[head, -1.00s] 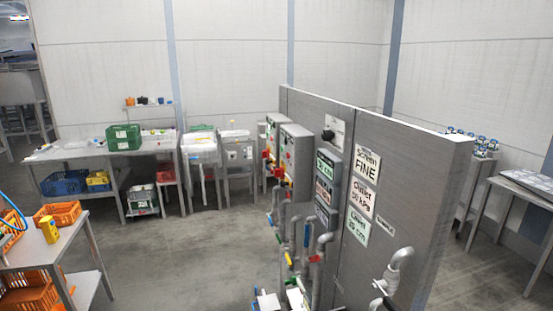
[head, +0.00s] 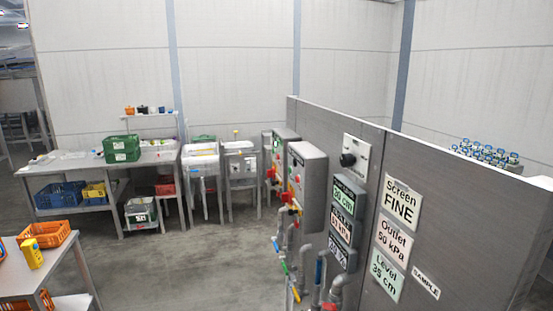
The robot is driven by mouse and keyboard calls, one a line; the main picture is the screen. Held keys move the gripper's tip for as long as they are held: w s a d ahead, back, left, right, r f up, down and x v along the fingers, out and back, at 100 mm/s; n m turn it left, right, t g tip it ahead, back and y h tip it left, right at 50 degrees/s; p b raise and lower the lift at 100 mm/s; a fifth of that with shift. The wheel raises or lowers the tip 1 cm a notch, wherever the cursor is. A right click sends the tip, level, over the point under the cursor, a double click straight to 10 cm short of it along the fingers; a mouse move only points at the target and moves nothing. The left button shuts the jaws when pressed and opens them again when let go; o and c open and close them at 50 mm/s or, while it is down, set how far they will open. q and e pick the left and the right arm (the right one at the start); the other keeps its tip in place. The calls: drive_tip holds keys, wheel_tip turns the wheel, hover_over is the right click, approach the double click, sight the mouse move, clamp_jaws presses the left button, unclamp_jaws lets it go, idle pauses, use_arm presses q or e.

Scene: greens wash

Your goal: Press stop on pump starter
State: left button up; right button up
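Two grey control boxes are mounted on the left face of the grey panel wall (head: 455,205). The nearer box (head: 312,185) has small coloured buttons on its front, seen at a steep angle, with red parts at its lower edge. The farther box (head: 287,145) has a green spot and red parts on its front. I cannot tell which box is the pump starter, and the button labels are too small to read. Neither of my grippers is in view.
Displays (head: 343,225) and a black rotary knob (head: 348,160) sit right of the boxes. Pipes with coloured valve handles (head: 292,285) stand below. A table with orange crates (head: 47,234) is at left, and benches (head: 75,165) line the back. The middle floor is clear.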

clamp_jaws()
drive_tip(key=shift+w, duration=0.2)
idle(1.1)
